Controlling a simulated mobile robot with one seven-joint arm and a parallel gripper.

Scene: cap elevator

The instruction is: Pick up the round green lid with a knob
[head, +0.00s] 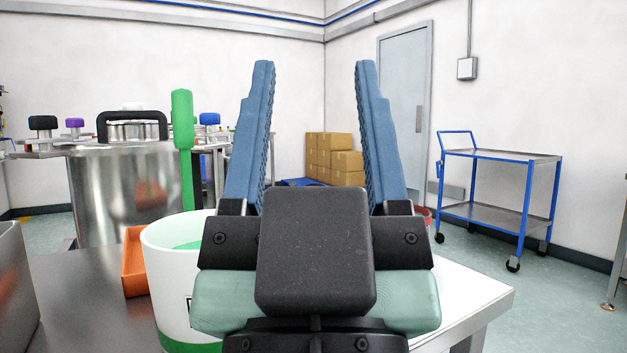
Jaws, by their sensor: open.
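I cannot make out a round green lid with a knob for certain in the head view. An upright green piece (182,120), wider at the top, rises behind a white bucket (165,265). Green also shows inside the bucket and around its base; I cannot tell whether any of this is the lid. My gripper (314,68) points forward and up in the middle of the view. Its two blue fingers are wide apart with nothing between them. My gripper's body hides part of the bucket's right side and the table behind it.
An orange tray (134,262) stands left of the bucket on the table (80,300). A large metal pot (105,195) with a black handle stands behind. Cardboard boxes (334,160) are at the back. A blue trolley (500,185) stands right, with open floor around it.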

